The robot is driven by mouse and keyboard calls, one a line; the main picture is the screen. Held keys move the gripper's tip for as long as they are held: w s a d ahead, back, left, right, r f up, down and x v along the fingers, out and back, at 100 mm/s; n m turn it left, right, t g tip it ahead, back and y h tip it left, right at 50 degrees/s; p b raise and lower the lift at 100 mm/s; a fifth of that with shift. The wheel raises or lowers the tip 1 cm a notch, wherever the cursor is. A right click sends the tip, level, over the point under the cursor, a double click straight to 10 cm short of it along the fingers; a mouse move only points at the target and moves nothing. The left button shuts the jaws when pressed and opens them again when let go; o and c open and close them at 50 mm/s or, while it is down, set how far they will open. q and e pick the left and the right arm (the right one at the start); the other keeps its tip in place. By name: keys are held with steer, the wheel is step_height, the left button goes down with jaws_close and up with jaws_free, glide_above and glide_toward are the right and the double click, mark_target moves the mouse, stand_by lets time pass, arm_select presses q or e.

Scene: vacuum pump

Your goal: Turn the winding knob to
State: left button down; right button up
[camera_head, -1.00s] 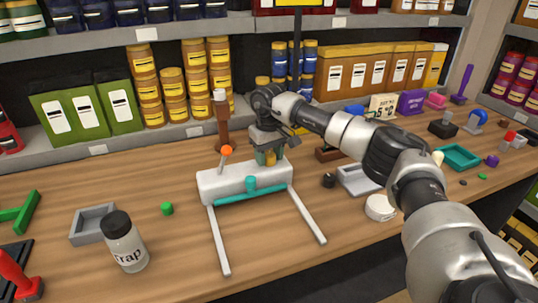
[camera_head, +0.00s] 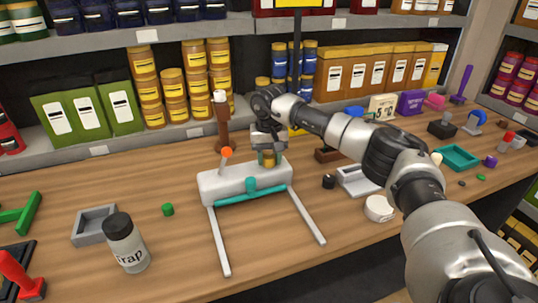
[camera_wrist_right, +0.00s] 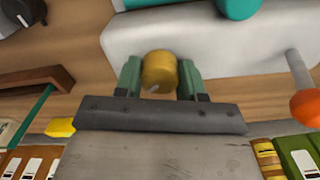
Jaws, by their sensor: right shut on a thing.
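The winding knob looks like a short gold cylinder with a pale mark on its face. It sits at the right end of the white pump body (camera_head: 222,184) in the head view, and the knob (camera_wrist_right: 159,70) is central in the right wrist view. My right gripper (camera_wrist_right: 160,78) has its two green fingers on either side of the knob, shut on it. In the head view the right gripper (camera_head: 269,158) comes down over the knob from above. The pump has a teal cylinder and bar (camera_head: 251,190), an orange-tipped lever (camera_head: 226,153) and two pale legs. My left gripper is not in view.
A jar labelled "Trap" (camera_head: 125,243), a grey tray (camera_head: 92,226) and a green piece (camera_head: 167,209) are to the left. A dark knob (camera_head: 328,181), a grey tray (camera_head: 362,180) and a white disc (camera_head: 379,208) are to the right. Stocked shelves stand behind.

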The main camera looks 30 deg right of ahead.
steer(key=m+p, duration=0.1)
steer(key=m, duration=0.5)
steer(key=shift+r+m, duration=0.15)
steer(key=shift+m, duration=0.15)
steer(key=m+p, duration=0.1)
steer(key=m, duration=0.5)
steer(key=m+p, duration=0.1)
steer(key=m, duration=0.5)
steer(key=shift+m, duration=0.3)
steer(key=m+p, duration=0.1)
steer(key=m, duration=0.5)
steer(key=m+p, duration=0.1)
steer(key=m, duration=0.5)
steer(key=shift+w+m, duration=0.1)
steer(key=shift+m, duration=0.2)
steer(key=m+p, duration=0.2)
steer(key=m, duration=0.3)
steer(key=shift+m, duration=0.3)
steer(key=m+p, duration=0.2)
steer(key=m, duration=0.4)
steer(key=shift+r, duration=0.1)
steer(key=m+p, duration=0.2)
steer(key=m, duration=0.3)
steer(key=shift+m, duration=0.4)
